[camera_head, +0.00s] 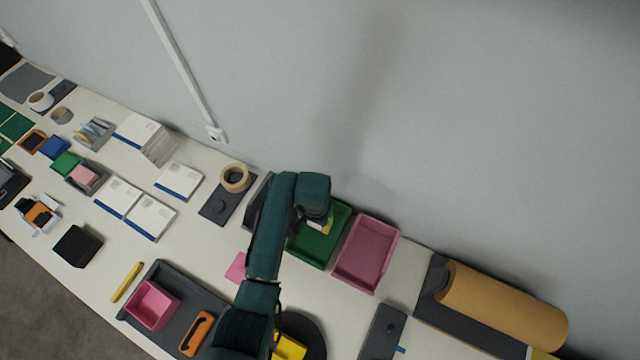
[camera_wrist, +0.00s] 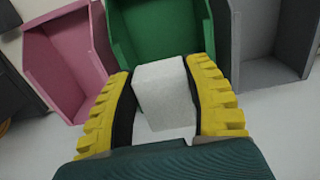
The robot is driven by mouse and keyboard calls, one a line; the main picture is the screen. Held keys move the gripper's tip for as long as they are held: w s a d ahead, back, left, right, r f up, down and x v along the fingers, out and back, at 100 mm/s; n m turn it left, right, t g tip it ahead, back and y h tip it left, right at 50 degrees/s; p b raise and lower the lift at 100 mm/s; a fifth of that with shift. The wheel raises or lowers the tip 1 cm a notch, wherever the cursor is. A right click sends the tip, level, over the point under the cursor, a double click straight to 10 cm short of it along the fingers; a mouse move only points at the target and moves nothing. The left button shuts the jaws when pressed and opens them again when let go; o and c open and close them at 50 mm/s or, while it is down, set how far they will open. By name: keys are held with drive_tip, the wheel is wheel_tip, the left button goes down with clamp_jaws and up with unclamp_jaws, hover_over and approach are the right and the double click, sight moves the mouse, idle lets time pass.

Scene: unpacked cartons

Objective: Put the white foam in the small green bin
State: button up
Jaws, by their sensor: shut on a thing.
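My gripper (camera_wrist: 165,110) is shut on the white foam (camera_wrist: 163,92), a pale block held between its two yellow ribbed fingers in the wrist view. The small green bin (camera_wrist: 160,32) lies just beyond the foam in that view, and the foam overlaps its near edge in the picture. I cannot tell whether the foam touches the bin. In the head view the green bin (camera_head: 316,248) stands near the wall, and my gripper (camera_head: 326,226) is over its upper part. The foam is mostly hidden there by my wrist.
A pink bin (camera_head: 366,252) stands right beside the green bin. A grey bin (camera_wrist: 272,40) stands on its other side. A tape roll (camera_head: 235,178) sits left of my arm. A brown paper roll (camera_head: 505,306) lies farther right. The wall is close behind the bins.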

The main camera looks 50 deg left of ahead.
drive_tip(key=shift+s+a+f, duration=0.1)
drive_tip(key=shift+s+a, duration=0.1)
drive_tip(key=shift+a, duration=0.1)
wheel_tip(320, 180, down, 7)
drive_tip(key=b, duration=0.7)
drive_tip(key=shift+d+r, duration=0.15)
drive_tip(key=shift+r, duration=0.05)
drive_tip(key=o, duration=0.9)
wheel_tip(320, 180, up, 15)
drive_tip(key=p, duration=1.5)
idle(0.3)
